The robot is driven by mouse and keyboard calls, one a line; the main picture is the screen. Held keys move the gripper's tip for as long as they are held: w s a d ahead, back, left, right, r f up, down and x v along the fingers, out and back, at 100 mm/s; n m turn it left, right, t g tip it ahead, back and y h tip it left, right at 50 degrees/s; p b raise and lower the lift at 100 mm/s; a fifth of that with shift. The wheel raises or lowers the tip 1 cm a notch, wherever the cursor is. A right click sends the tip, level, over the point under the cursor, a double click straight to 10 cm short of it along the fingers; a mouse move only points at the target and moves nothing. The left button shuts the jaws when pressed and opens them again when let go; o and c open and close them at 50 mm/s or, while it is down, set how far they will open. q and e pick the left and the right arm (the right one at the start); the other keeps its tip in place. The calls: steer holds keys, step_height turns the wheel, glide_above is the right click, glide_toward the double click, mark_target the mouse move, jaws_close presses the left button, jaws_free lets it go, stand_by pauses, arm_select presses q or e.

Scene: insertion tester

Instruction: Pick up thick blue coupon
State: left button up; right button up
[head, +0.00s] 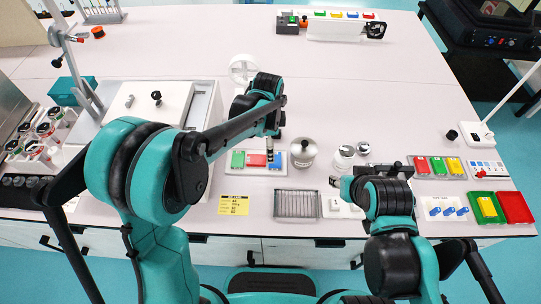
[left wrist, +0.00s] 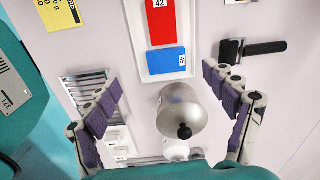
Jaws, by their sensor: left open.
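The blue coupon (head: 281,160) lies at the right end of a white tray (head: 258,172), with a red coupon (head: 257,161) and a green coupon (head: 238,160) beside it. In the left wrist view the blue coupon (left wrist: 166,62) has a small number label, and the red coupon (left wrist: 161,25) is labelled 42. My left gripper (head: 269,147) is over the tray near the blue coupon.
A silver knobbed pot (head: 303,153) stands right of the tray; it also shows in the left wrist view (left wrist: 181,108). A wire rack (head: 296,204) and a yellow note (head: 234,203) are in front.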

mark_target(275, 160)
arm_select(q)
steer(key=shift+w+d+f+m, duration=0.25)
steer(key=shift+f, duration=0.25)
steer(key=shift+w+d+f+m, duration=0.2)
steer(key=shift+f+m, duration=0.05)
steer(key=shift+f, duration=0.25)
step_height(275, 160, down, 3)
steer(key=shift+d+r+b, duration=0.1)
steer(key=shift+r+b, duration=0.1)
steer(key=shift+b, duration=0.45)
steer(key=f, duration=0.1)
steer(key=f+b, duration=0.1)
steer(key=f, duration=0.1)
steer(key=f+b, duration=0.1)
steer(key=f, duration=0.1)
steer(key=shift+w+d, duration=0.25)
steer(key=shift+d, duration=0.15)
steer(key=shift+r, duration=0.1)
steer(key=c, duration=1.2)
